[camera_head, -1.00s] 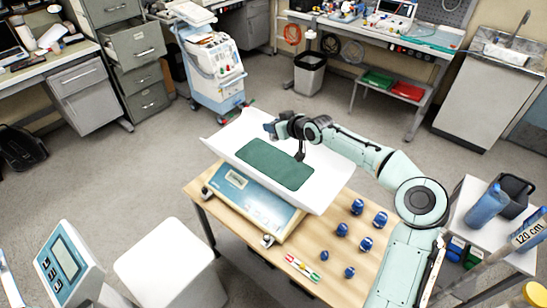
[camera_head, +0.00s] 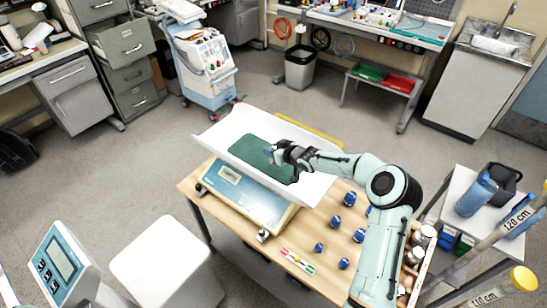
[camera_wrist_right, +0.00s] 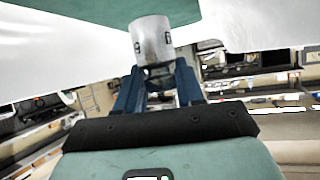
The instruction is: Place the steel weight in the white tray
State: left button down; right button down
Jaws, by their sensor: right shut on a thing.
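The white tray (camera_head: 222,131) is the curved pan on top of a blue and cream scale, with a dark green mat (camera_head: 250,140) lying in it. My right gripper (camera_head: 269,153) is over the right part of the mat. In the right wrist view its blue fingers (camera_wrist_right: 158,85) are shut on the steel weight (camera_wrist_right: 151,42), a short silver cylinder. The mat and the white pan fill the top of that view, close to the weight. I cannot tell whether the weight touches the mat. In the head view the fingers mostly hide the weight. My left gripper is not in view.
The scale (camera_head: 236,190) stands on a wooden table (camera_head: 222,221). Several blue weights (camera_head: 336,221) and a colourful strip (camera_head: 298,260) lie in front. Silver cylinders (camera_head: 419,241) stand at the table's right edge. A white stool (camera_head: 158,255) is at front left.

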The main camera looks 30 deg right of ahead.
jog(key=shift+f, duration=1.85)
jog(key=shift+f, duration=0.1)
jog(key=c, duration=0.7)
grip_release()
jog(key=shift+f, duration=0.15)
